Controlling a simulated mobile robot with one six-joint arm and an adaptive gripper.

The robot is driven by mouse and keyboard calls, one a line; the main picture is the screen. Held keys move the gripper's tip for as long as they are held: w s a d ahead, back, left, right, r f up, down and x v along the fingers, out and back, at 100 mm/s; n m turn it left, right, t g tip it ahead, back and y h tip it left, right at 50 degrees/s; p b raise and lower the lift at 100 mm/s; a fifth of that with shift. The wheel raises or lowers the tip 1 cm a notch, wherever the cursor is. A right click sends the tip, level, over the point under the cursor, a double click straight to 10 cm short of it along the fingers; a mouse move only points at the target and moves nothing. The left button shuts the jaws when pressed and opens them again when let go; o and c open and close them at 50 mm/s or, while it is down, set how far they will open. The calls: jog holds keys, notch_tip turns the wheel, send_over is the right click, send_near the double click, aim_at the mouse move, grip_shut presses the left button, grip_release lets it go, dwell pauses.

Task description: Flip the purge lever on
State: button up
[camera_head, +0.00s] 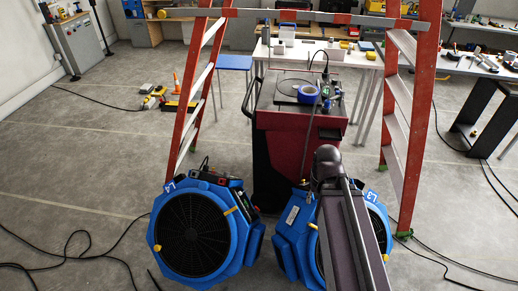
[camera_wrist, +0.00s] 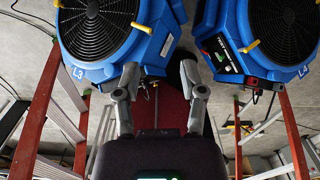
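I cannot tell which part is the purge lever. A blue fan labelled L4 (camera_head: 194,238) stands left in the head view, with a small yellow lever-like piece (camera_head: 230,211). A blue fan labelled L3 (camera_head: 292,236) stands to its right, partly hidden by my arm. The wrist view looks inverted: the L3 fan (camera_wrist: 128,42) is upper left with a yellow piece (camera_wrist: 142,27), and the other fan (camera_wrist: 230,30) is upper right with a yellow piece (camera_wrist: 250,46). My gripper (camera_wrist: 160,79) is open and empty, its fingers apart below the fans.
A dark red wheeled machine (camera_head: 300,140) stands behind the fans, between the legs of an orange ladder (camera_head: 405,120). Cables (camera_head: 75,258) lie on the floor at left and right. A blue stool (camera_head: 234,62) and tables stand behind. Open floor lies at left.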

jog(key=w+a+f+n+y+b, duration=0.1)
jog(key=w+a+f+n+b, duration=0.3)
jog(key=w+f+b, duration=0.5)
jog(key=w+a+f+n+y+b, duration=0.1)
jog(key=w+a+f+n+b, duration=0.2)
jog(key=w+f+n+b, duration=0.55)
jog(key=n+y+b, duration=0.3)
jog(key=n+b, duration=0.4)
jog(key=b, duration=1.3)
send_near(256, 207)
jog(key=r, duration=0.1)
jog(key=w+d+r, duration=0.1)
jog(key=shift+d+r+g, duration=0.15)
jog(key=shift+r+g, duration=0.15)
jog(key=shift+r, duration=0.05)
jog(key=shift+f+h, duration=0.1)
jog(key=shift+h, duration=0.2)
jog(key=b+x, duration=1.2)
jog(key=x, duration=0.1)
jog(key=shift+f, duration=0.2)
jog(key=shift+a, duration=0.25)
